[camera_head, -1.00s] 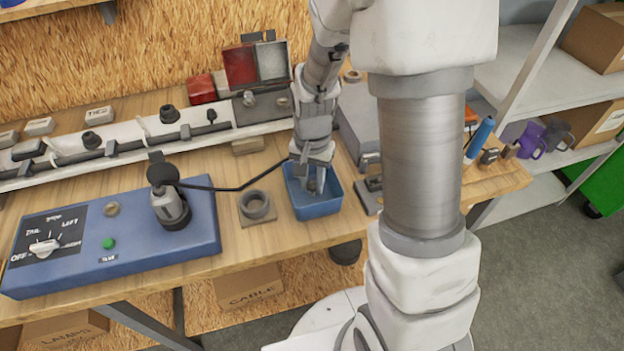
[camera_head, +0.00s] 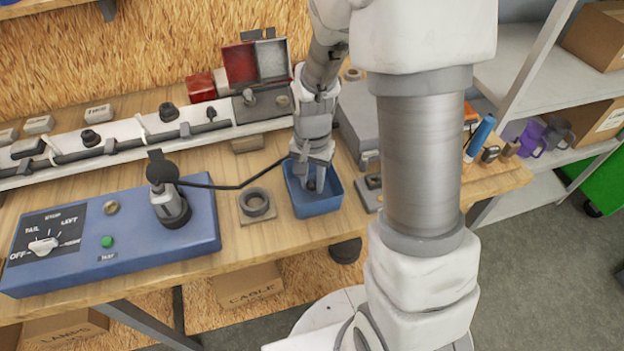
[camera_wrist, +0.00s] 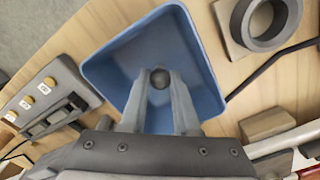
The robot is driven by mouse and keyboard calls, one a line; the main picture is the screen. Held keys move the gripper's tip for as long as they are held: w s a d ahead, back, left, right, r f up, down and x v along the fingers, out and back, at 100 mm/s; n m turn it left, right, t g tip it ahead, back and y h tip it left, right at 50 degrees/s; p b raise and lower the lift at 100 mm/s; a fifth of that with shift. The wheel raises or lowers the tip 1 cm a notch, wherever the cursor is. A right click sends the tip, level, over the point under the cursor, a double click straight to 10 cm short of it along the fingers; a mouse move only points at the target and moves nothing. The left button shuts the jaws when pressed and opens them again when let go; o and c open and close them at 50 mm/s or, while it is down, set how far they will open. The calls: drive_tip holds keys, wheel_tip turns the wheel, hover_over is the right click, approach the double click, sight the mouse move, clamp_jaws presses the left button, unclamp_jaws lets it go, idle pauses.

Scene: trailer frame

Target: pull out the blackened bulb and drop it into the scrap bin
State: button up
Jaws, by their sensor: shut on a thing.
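My gripper (camera_head: 312,181) points down into the blue bin (camera_head: 318,206) on the workbench. In the wrist view its two fingers (camera_wrist: 160,88) are shut on a small dark round bulb (camera_wrist: 160,78), held between the fingertips. The blue bin (camera_wrist: 108,72) lies around and below them, and its visible floor looks bare. In the head view the bulb is a small dark spot, mostly hidden by the fingers. I cannot tell whether it touches the bin's floor.
A grey ring on a square base (camera_head: 255,204) stands just left of the bin. A blue control box (camera_head: 110,240) with a dial and a dark upright fixture (camera_head: 168,190) is further left. A grey device (camera_head: 365,125) stands to the right. A trailer light bar (camera_head: 120,135) runs behind.

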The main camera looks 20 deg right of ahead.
drive_tip(key=o, duration=1.4)
drive_tip(key=shift+r, duration=0.1)
drive_tip(key=shift+r+p, duration=2.75)
drive_tip(key=shift+r, duration=0.7)
drive_tip(key=shift+r, duration=0.25)
drive_tip(key=s+r+n+t, duration=0.2)
drive_tip(key=s+r, duration=0.2)
drive_tip(key=r, duration=0.3)
drive_tip(key=s+r+n+t, duration=0.1)
drive_tip(key=s+r+n, duration=0.1)
drive_tip(key=s+r, duration=0.3)
drive_tip(key=s+r+n+t, duration=0.2)
drive_tip(key=s+r, duration=0.3)
drive_tip(key=r, duration=0.4)
drive_tip(key=shift+r+n+t, duration=0.2)
drive_tip(key=shift+n+t, duration=0.1)
drive_tip(key=shift+n, duration=0.3)
